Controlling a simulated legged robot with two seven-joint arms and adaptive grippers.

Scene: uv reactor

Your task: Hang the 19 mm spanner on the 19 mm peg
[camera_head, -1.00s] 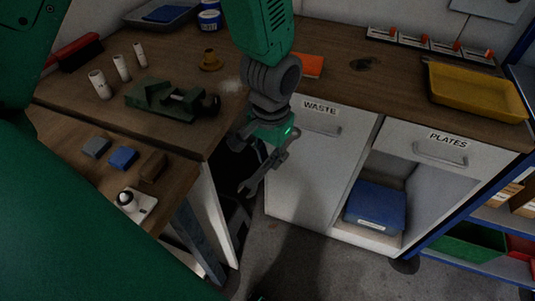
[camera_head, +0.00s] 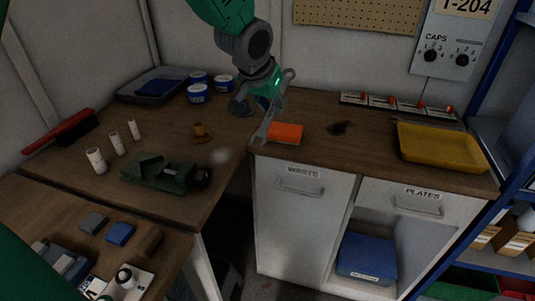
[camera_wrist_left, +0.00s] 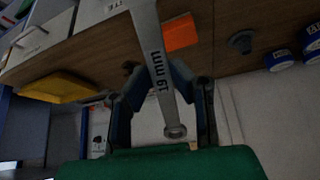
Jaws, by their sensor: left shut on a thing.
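My left gripper (camera_head: 260,97) is shut on a grey steel spanner (camera_head: 272,115) and holds it tilted in the air above the front edge of the bench. In the left wrist view the spanner (camera_wrist_left: 149,35) passes between the fingers, with "19 mm" on its shaft and a small ring end near the palm. A perforated pegboard (camera_head: 358,14) is on the back wall, partly cut off by the top of the head view. The 19 mm peg cannot be made out. My right gripper is not in view.
A yellow tray (camera_head: 437,146) and a row of red-marked holders (camera_head: 395,104) are at right. Blue-and-white tubs (camera_head: 198,94) stand left of the gripper. A green vise (camera_head: 160,173) is on the left bench.

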